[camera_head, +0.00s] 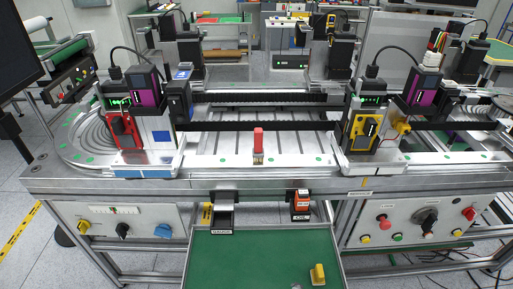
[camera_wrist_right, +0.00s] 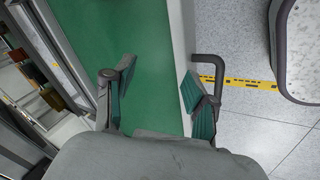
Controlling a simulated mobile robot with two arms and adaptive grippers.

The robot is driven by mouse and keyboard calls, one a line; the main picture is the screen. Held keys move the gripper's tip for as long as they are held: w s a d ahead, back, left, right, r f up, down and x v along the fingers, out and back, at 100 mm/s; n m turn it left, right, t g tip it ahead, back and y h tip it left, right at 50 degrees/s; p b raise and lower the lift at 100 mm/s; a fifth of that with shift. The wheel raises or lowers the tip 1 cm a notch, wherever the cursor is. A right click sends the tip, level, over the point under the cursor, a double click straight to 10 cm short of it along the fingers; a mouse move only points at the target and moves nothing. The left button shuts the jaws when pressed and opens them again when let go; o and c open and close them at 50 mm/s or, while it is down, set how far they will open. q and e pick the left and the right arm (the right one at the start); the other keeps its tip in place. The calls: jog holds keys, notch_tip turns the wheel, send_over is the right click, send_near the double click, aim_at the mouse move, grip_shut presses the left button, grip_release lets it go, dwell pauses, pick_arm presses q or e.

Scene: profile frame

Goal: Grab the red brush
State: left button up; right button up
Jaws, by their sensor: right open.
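A red upright block-like handle with a darker lower end, which looks like the red brush (camera_head: 258,141), stands near the front edge of the metal conveyor table, at the middle of the head view. Its bristles are too small to make out. The brush does not show in the right wrist view. My right gripper (camera_wrist_right: 158,72) is open and empty, with its green-padded fingers apart over a green surface and its pale edge. Neither gripper shows in the head view.
A green-topped tray (camera_head: 250,262) stands in front of the table, with a yellow object (camera_head: 318,274) at its right.

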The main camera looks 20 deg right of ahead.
jog(key=w+r+n+t+h, duration=0.1)
jog(key=w+r+n+t, duration=0.2)
jog(key=w+r+n, duration=0.45)
jog(key=n+t+h+p, duration=0.25)
jog(key=n+t, duration=0.65)
jog(key=n, duration=0.6)
send_near(258, 136)
jog(key=shift+n, duration=0.45)
jog(key=x, duration=0.5)
jog(key=shift+w+d+r+p, duration=0.15)
jog(key=shift+w+p, duration=0.05)
jog(key=shift+p, duration=0.2)
jog(key=shift+x, duration=3)
jog(key=shift+s, duration=0.1)
jog(key=shift+c, duration=0.6)
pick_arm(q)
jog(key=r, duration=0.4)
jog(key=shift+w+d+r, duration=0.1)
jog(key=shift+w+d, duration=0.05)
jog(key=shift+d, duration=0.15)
pick_arm(e)
grip_shut()
